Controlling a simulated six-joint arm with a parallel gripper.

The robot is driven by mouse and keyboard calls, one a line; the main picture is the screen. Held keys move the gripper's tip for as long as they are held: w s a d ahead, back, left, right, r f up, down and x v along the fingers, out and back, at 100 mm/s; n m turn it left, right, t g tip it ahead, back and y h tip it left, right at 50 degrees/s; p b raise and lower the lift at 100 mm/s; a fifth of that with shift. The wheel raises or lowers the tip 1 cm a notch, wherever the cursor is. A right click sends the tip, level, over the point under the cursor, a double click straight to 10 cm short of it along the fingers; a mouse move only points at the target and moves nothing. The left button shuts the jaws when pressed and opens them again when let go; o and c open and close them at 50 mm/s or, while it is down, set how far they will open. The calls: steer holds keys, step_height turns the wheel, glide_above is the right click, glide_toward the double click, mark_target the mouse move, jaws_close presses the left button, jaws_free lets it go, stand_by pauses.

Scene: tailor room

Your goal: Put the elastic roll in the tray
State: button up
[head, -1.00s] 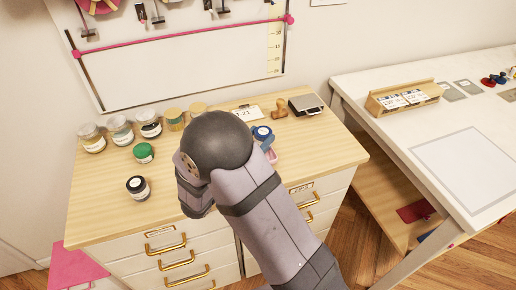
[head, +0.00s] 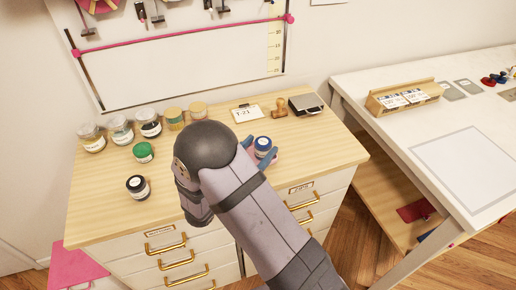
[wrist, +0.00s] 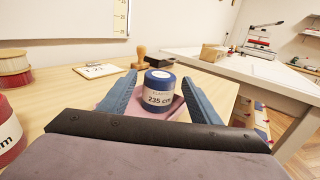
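The elastic roll (head: 263,146) is a blue cylinder with a white label. In the wrist view the roll (wrist: 159,90) stands upright, its label reading 235 cm. My gripper (wrist: 160,85) has its two blue fingers spread on either side of the roll, with a narrow gap at each side. A pink surface (wrist: 120,98), which looks like the tray, shows under and around the roll between the fingers. The roll appears to rest on it. My arm hides most of this pink thing in the head view, and its rim cannot be made out.
A clipboard (head: 247,113), a wooden stamp (head: 280,107) and a dark box-like pad (head: 306,103) stand behind the roll. Several jars (head: 121,130) line the back left, with a green-lidded roll (head: 144,152) and a black one (head: 137,187) nearer.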

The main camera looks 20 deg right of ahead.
steer(key=shift+a+r, duration=0.1)
steer(key=shift+r, duration=0.1)
steer(key=b+v, duration=0.2)
steer(key=v, duration=1)
steer(key=s+d+f+m+g+y, duration=0.3)
steer(key=s+d+f+m+g, duration=0.1)
steer(key=s+d+m+g, duration=0.65)
steer(key=s+f+m+g+y, duration=0.3)
steer(key=s+m+y, duration=0.2)
steer(key=s+m, duration=0.15)
steer(key=w+a+m+t+y, duration=0.1)
steer(key=a+m+t+y, duration=0.2)
steer(key=a+m+y, duration=0.3)
steer(key=shift+w+a+m+y, duration=0.2)
steer(key=shift+a+m+y, duration=0.1)
steer(key=shift+m, duration=0.8)
